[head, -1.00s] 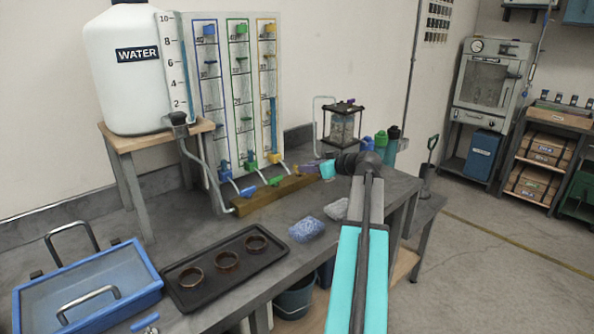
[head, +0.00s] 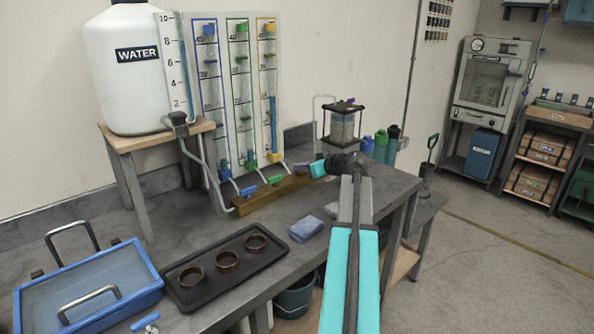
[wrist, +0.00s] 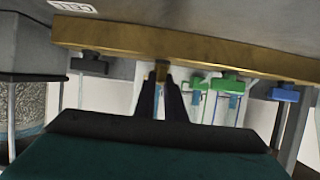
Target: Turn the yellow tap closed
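The wooden manifold block (head: 248,205) on the bench carries a row of taps. The blue tap (head: 248,190) and green tap (head: 275,180) show in the head view. My gripper (head: 300,168) is at the row's right end and hides the yellow tap there. In the wrist view, a brownish-yellow handle, the yellow tap (wrist: 162,69), shows narrow between the tips of my two dark fingers (wrist: 161,82). I cannot tell whether they press on it. The green tap (wrist: 228,84) and blue tap (wrist: 284,93) are right of it, and a dark grey tap (wrist: 90,64) is left.
Gauge columns (head: 237,90) and a water tank (head: 125,85) stand behind the block. A caged vessel (head: 342,125) is beyond my gripper. A blue sponge (head: 306,228), a black tray (head: 190,290) and a blue tray (head: 85,290) lie in front. Bare bench lies left of the block.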

